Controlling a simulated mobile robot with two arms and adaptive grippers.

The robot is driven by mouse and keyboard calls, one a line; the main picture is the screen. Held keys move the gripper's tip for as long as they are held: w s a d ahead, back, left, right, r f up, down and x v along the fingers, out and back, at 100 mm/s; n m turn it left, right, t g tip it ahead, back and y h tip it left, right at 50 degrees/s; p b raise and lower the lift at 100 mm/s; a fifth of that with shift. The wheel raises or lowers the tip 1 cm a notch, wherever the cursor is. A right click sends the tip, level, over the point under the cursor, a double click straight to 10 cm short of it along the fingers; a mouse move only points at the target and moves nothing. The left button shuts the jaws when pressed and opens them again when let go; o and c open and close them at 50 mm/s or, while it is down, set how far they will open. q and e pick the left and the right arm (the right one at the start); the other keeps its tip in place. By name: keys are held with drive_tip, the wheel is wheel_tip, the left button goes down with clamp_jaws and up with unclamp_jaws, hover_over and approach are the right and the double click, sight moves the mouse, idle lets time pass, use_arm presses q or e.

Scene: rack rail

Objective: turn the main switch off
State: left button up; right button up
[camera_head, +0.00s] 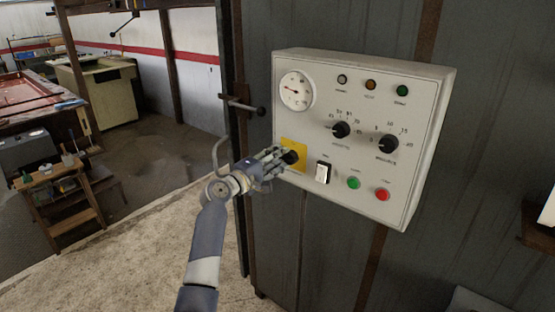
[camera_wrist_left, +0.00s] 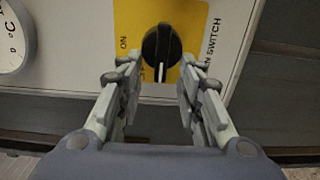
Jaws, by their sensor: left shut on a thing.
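The main switch is a black rotary knob (camera_head: 291,157) on a yellow plate (camera_head: 293,143), at the lower left of a light grey control panel (camera_head: 345,62). In the left wrist view the knob (camera_wrist_left: 161,45) shows a white pointer line toward the bottom of the picture. The word ON stands left of it and part of the switch label right of it. My left gripper (camera_head: 280,160) reaches in from the left, its fingers on either side of the knob and shut on it. The exact finger contact is hard to see. My right gripper is not in view.
Beside the switch are a black-and-white rocker (camera_head: 323,172), a green button (camera_head: 354,183) and a red button (camera_head: 383,194). Two black dials and a round gauge (camera_head: 296,90) sit above. A door handle (camera_head: 243,106) sticks out left of the panel.

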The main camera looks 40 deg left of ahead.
use_arm(q)
drive_tip(key=o, duration=1)
drive_tip(key=shift+o, duration=0.2)
drive_tip(key=shift+s, duration=0.1)
drive_tip(key=s+a, duration=0.1)
drive_tip(key=s, duration=1)
drive_tip(key=shift+s, duration=0.4)
drive_tip(key=shift+f, duration=0.1)
